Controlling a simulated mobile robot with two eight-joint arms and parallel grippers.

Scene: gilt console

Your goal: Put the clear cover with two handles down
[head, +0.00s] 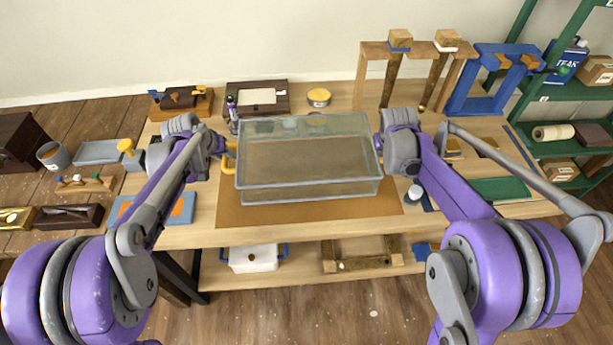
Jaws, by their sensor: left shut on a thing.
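The clear cover (310,188) is a large see-through box at the middle of the workbench, over a brown mat (285,215). It looks level; I cannot tell whether its lower edge touches the mat. My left gripper (224,147) is at its left side, shut on the yellow left handle (229,162). My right gripper (386,150) is at its right side. The right handle and the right fingertips are hidden by my own arm, so their contact is unclear. Nothing distinct shows inside the cover.
Behind the cover are a dark box (244,92) and a yellow-lidded round tin (319,96). A wooden frame (375,49) and a blue frame (463,105) stand back right. A blue and orange mat (184,207) lies left. Green shelves (560,93) stand right.

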